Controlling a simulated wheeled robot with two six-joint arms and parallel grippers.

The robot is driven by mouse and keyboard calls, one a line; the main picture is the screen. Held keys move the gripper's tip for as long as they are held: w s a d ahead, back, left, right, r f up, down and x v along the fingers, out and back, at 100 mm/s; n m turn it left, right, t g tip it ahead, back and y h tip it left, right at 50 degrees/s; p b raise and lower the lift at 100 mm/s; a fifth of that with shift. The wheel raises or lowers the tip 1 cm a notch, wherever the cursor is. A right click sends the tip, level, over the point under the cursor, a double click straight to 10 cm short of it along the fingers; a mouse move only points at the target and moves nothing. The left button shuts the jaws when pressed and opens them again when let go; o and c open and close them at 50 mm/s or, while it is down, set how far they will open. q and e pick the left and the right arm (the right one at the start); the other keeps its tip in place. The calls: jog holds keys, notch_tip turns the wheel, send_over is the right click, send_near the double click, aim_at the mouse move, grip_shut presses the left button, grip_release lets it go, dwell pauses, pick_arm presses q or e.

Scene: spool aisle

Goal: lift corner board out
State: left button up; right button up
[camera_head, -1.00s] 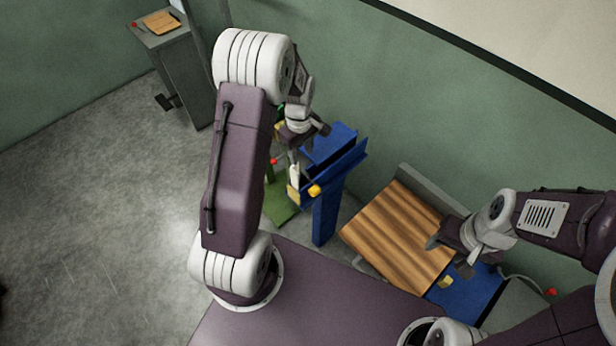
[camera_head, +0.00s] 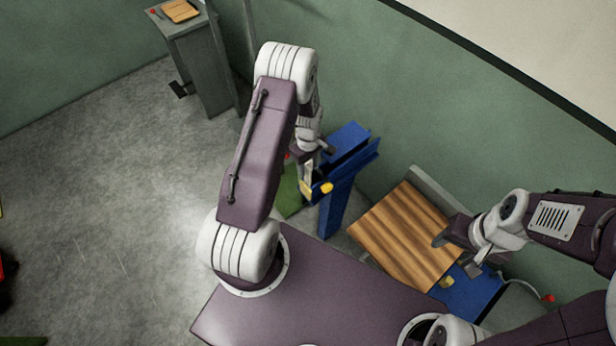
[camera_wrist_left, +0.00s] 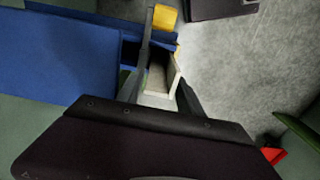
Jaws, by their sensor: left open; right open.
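The corner board (camera_wrist_left: 172,78) is a pale L-shaped piece standing upright at the blue holder (camera_wrist_left: 75,55) in the left wrist view. In the head view the blue holder (camera_head: 352,150) stands near the wall, and the board's pale edge shows only faintly below my left gripper (camera_head: 313,163). In the left wrist view my left gripper (camera_wrist_left: 163,72) is open, with its fingers on either side of the board; I cannot tell whether they touch it. My right gripper (camera_head: 456,256) is open and empty above the wooden board's right edge.
A grey cabinet (camera_head: 203,65) stands far left.

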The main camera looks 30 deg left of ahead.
pick_arm(q)
jog(key=shift+d, duration=0.2)
jog(key=shift+a, duration=0.1)
grip_shut()
notch_tip(320, 180, up, 12)
jog(key=p, duration=0.9)
